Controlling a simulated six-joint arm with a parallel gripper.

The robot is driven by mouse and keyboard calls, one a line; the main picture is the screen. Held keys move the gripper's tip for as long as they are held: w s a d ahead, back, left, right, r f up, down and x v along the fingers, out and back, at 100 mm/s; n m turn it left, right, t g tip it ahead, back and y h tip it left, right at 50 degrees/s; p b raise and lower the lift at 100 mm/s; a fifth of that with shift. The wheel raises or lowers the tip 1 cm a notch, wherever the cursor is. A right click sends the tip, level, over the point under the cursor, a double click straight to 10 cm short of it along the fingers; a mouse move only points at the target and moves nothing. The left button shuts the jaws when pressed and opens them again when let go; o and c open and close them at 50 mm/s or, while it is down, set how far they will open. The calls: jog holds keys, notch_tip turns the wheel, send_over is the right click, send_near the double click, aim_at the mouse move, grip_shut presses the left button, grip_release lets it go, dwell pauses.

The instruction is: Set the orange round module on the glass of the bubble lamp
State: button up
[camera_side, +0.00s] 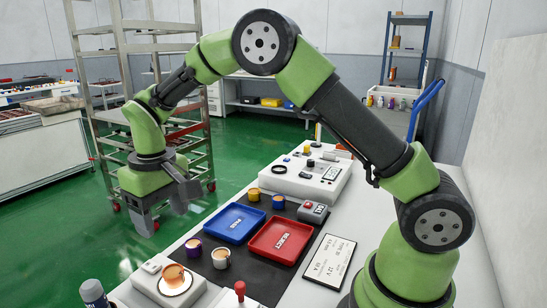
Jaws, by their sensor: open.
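An orange round module (175,272) stands upright on the pale round glass (172,289) of the bubble lamp, a low white box (149,281) at the front left of the bench. An orange-brown ring shows around the glass. My gripper (165,208) is open and empty, up and to the left of the trays, clear of the lamp and the module.
A blue tray (207,231) and a red tray (260,251) lie on a dark mat. A white sign (330,260), a small grey box with a red button (312,212) and a white machine (300,181) stand around them. A red-topped post (240,289) and a can (93,293) are in front.

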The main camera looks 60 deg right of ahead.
jog(key=s+d+r+m+t+y, duration=0.1)
jog(key=s+r, duration=0.2)
jog(key=r, duration=0.2)
jog(key=s+d+r+t, duration=0.1)
jog(key=s+r, duration=0.2)
jog(key=r, duration=0.2)
jog(key=s+d+r+m+t, duration=0.1)
jog(key=s+r+t, duration=0.1)
jog(key=s, duration=0.6)
jog(key=s+d+r+m+t+y, duration=0.1)
jog(key=s+d+r+t, duration=0.1)
jog(key=s, duration=0.7)
jog(key=shift+r+m+t, duration=0.15)
jog(key=shift+m+t, duration=0.25)
jog(key=shift+t, duration=0.1)
